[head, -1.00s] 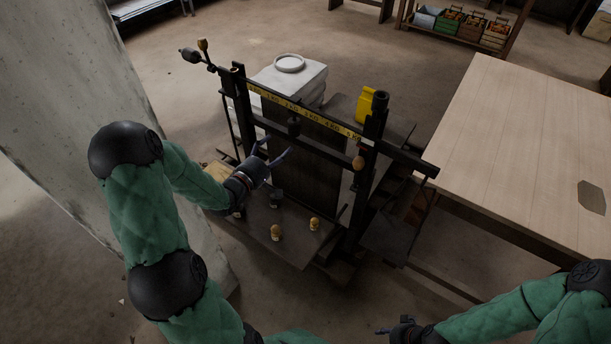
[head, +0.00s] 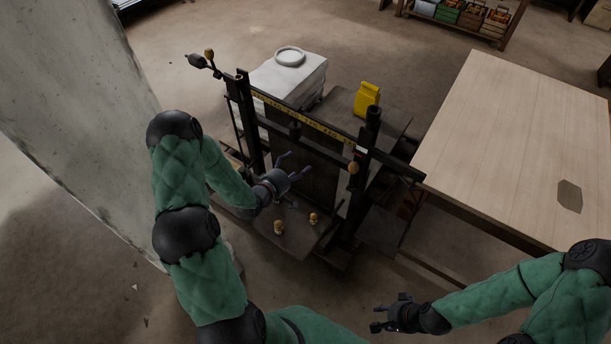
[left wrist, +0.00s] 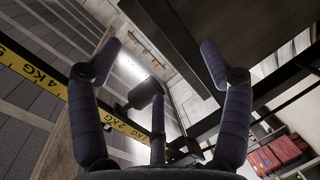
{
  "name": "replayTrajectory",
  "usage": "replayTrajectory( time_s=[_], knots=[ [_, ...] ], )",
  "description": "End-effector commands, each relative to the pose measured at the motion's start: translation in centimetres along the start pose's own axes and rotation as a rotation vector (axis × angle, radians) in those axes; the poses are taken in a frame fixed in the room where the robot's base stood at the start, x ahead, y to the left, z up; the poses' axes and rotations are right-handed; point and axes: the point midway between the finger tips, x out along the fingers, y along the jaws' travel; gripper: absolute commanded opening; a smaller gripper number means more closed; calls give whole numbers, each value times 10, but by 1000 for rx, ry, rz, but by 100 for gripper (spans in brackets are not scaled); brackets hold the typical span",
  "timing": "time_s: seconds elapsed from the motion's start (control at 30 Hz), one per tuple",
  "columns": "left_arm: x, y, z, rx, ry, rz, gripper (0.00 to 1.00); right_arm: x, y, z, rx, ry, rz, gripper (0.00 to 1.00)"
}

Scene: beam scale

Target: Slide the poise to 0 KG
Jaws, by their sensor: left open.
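The beam scale's yellow graduated bar (head: 318,130) runs slanting across the dark frame, and its 4 KG mark (left wrist: 38,73) shows in the left wrist view. My right gripper (head: 388,312) looks open and empty, low and away from the scale.
A wooden table (head: 510,150) is right, a pale pillar (head: 75,110) left.

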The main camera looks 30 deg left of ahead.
Motion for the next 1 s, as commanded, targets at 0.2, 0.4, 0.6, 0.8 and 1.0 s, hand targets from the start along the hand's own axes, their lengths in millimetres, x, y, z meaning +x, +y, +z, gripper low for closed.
replayTrajectory(
  time_s=[0.2,0.4,0.6,0.8,1.0],
  knots=[
    [1,-5,19,28,-22,-47,78,-27,-10,1,0,0,0,40],
    [0,-12,37,56,-44,-87,78,-47,-17,2,0,0,0,40],
    [0,-18,50,79,-61,-114,78,-59,-21,2,0,0,0,40],
    [-1,-22,56,88,-67,-125,78,-62,-22,2,0,0,0,40],
    [-1,-23,56,89,-67,-126,78,-62,-22,2,0,0,0,40]
  ],
)
